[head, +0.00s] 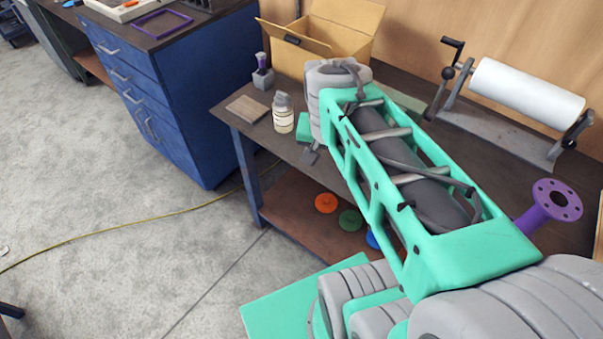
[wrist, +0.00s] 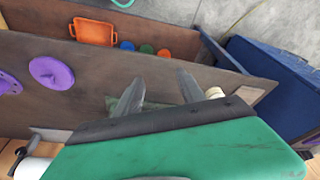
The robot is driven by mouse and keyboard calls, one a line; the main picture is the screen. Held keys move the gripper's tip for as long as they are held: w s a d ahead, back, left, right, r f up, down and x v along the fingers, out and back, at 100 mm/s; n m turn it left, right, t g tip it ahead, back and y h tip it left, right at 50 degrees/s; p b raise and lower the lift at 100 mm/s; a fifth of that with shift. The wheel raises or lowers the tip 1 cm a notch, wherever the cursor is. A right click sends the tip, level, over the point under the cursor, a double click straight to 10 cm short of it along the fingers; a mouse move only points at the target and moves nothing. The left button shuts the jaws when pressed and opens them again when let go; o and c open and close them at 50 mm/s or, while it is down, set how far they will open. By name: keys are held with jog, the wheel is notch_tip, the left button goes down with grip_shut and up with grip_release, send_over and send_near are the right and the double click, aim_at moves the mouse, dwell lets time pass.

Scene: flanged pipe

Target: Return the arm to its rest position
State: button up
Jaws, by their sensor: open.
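My gripper (wrist: 157,92) shows in the wrist view with its two grey fingers apart and nothing between them. It is over the workbench top. In the head view my green and grey arm reaches across the bench and hides much of its middle; the fingers are hidden there. The purple flanged pipe (head: 549,206) is on the bench at the right of the head view, apart from my gripper. Its round purple flange (wrist: 52,73) shows at the left of the wrist view.
A white bottle (head: 283,114), a cardboard box (head: 330,30) and a roll holder with a white roll (head: 525,95) stand on the bench. Orange (head: 326,203) and green (head: 350,220) discs lie on the lower shelf.

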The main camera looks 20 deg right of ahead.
jog(key=s+a+n+t+y, duration=0.1)
jog(key=a+n, duration=0.6)
jog(key=a, duration=0.2)
jog(key=shift+s+a+f+n+y, duration=0.15)
jog(key=shift+a+f+n+y, duration=0.2)
jog(key=shift+f+n, duration=0.1)
